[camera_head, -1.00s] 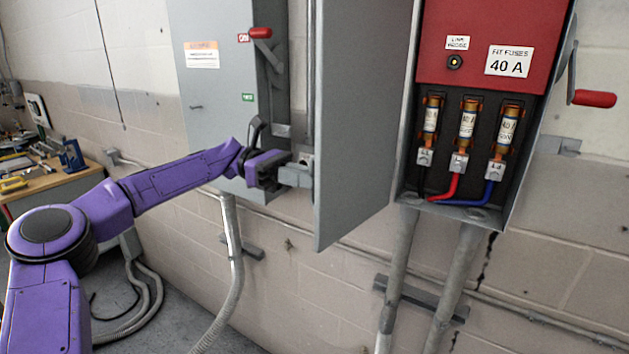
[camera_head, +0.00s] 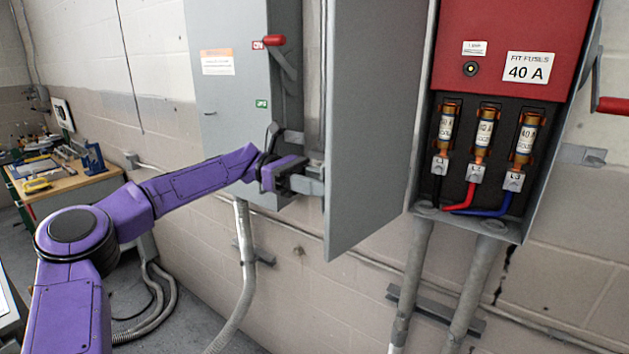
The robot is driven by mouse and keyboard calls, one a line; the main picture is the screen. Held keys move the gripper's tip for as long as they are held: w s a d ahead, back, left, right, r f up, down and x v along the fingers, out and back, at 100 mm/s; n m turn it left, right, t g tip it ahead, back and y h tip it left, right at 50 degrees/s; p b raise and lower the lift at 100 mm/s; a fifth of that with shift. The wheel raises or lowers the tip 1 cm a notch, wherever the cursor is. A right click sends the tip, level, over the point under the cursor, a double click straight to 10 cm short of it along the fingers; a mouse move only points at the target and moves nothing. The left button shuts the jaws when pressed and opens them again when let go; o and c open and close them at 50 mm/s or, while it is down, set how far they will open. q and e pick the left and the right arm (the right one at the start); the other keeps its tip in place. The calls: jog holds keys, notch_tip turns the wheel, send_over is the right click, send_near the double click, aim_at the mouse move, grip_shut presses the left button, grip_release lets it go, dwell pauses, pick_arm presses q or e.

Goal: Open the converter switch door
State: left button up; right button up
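A tall grey door (camera_head: 372,120) hangs open on the left side of a grey switch box (camera_head: 527,228) at the right of the head view. Inside the box are a red panel (camera_head: 500,32) and several 40 A fuses (camera_head: 484,132) with wires below. My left gripper (camera_head: 312,180) is at the door's free left edge, at about fuse height. Its fingertips are partly hidden at that edge, so I cannot tell whether they touch or grip the door. My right gripper is out of view.
Another grey box (camera_head: 228,100) with a red-handled lever (camera_head: 274,41) is behind my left forearm, its front closed. A red handle (camera_head: 613,106) sticks out at the far right. Conduits (camera_head: 408,285) run down the wall. A workbench (camera_head: 68,182) stands at left.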

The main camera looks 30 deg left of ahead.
pick_arm(q)
jog(key=a, duration=1)
jog(key=shift+b, duration=0.35)
jog(key=shift+s+r, duration=0.1)
jog(key=shift+a, duration=0.2)
